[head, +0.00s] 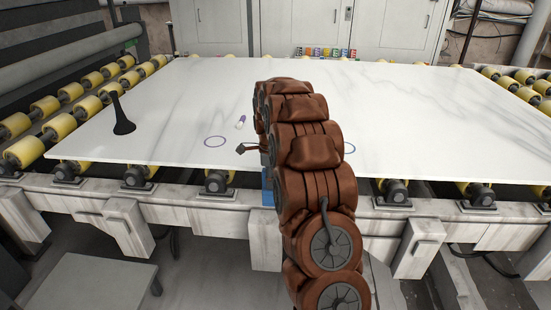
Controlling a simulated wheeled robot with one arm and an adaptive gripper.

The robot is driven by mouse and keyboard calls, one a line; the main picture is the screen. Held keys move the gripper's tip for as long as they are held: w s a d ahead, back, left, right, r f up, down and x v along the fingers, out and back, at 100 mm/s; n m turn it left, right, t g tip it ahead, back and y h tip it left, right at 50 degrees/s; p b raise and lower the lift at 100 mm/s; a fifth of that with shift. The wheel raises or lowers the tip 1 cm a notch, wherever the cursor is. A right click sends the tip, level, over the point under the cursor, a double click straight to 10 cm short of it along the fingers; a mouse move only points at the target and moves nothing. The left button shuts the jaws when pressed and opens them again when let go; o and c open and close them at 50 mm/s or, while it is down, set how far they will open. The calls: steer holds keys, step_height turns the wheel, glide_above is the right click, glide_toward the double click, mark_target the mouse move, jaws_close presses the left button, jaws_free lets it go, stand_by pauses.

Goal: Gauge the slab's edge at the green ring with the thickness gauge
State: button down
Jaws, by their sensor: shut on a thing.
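The slab (420,110) is a large pale, veined sheet lying flat on rollers. A thin violet-blue ring (214,141) is marked near its front edge, left of my arm. A second blue ring (349,148) shows partly at the arm's right side. I see no green ring; part of the front edge is hidden behind my arm. My gripper is hidden behind the arm too. A small dark pointed piece (242,149) sticks out left of the arm over the slab; I cannot tell what it belongs to. I cannot make out the thickness gauge.
A black cone-like object (122,122) with a wide base stands on the slab's left part. A small white and purple item (241,121) lies near the left ring. Yellow rollers (44,106) line the left side. A row of small coloured things (325,52) stands behind the slab.

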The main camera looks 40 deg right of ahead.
step_height(320, 180, up, 10)
steer(key=s+a, duration=0.2)
steer(key=shift+s+a+p, duration=0.15)
steer(key=shift+s+p, duration=0.15)
steer(key=shift+p, duration=0.05)
stand_by(1.5)
stand_by(0.9)
steer(key=a+f+n+p, duration=0.2)
steer(key=a+f+n, duration=0.1)
steer(key=a+n, duration=0.9)
steer(key=a+f+n+p, duration=0.1)
steer(key=a+f+n, duration=0.3)
steer(key=a+n, duration=0.8)
steer(key=shift+f+n+p, duration=0.15)
steer(key=shift+n+p, duration=0.25)
steer(key=shift+n, duration=0.7)
